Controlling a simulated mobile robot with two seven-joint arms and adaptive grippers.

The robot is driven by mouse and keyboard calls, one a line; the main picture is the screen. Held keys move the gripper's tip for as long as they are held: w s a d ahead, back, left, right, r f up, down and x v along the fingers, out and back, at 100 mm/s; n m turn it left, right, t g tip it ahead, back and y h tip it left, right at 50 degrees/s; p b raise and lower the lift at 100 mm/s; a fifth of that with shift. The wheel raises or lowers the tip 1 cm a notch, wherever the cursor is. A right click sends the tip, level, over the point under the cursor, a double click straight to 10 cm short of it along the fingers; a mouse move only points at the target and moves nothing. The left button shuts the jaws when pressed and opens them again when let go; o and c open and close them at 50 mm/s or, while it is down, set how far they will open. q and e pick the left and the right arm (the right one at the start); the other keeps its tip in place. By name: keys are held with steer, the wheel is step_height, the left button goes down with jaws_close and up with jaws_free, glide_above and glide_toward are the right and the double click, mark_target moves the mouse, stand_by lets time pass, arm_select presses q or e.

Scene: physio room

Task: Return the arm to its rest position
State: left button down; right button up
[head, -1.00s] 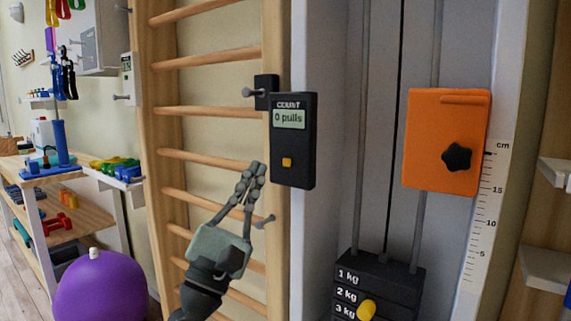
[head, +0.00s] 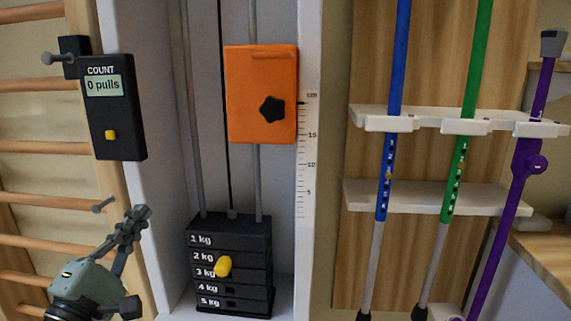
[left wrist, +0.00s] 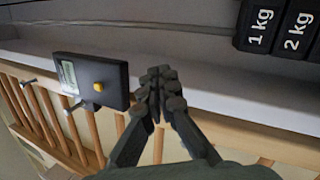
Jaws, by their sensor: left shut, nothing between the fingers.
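My left gripper (head: 136,216) is at the lower left of the head view, shut and empty, its fingertips together. It is below the black counter box (head: 112,108), which reads "COUNT 0 pulls" and has a yellow button, and left of the weight stack (head: 231,268). In the left wrist view the closed fingers (left wrist: 160,84) show at the middle. There the counter box (left wrist: 92,80) is just left of the fingertips, and a corner of the weight stack (left wrist: 276,24) is at the upper right. My right gripper is in neither view.
An orange block with a black knob (head: 261,94) sits on the rods above the stack. A yellow pin (head: 223,266) sticks out at the 3 kg plate. Wooden wall bars (head: 40,148) with metal pegs stand at left. Blue, green and purple poles (head: 465,110) stand in a white rack at right.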

arm_select(q)
steer(key=s+d+f+m+g+y, duration=0.15)
steer(key=f+m+g, duration=0.35)
steer(key=f, duration=0.8)
steer(key=s+d+f+m+g+h, duration=0.15)
steer(key=f+m+g, duration=0.35)
steer(key=f, duration=0.8)
steer(key=s+a+f+m+g+y, duration=0.1)
steer(key=s+f+m+g, duration=0.3)
steer(key=s+f, duration=0.5)
steer(key=s+a+f+m+g+y+p, duration=0.1)
steer(key=s+f+m+g+y, duration=0.3)
steer(key=s+f, duration=0.6)
steer(key=shift+a+f+m+g, duration=0.5)
steer(key=shift+a+m, duration=0.25)
steer(key=shift+m, duration=0.35)
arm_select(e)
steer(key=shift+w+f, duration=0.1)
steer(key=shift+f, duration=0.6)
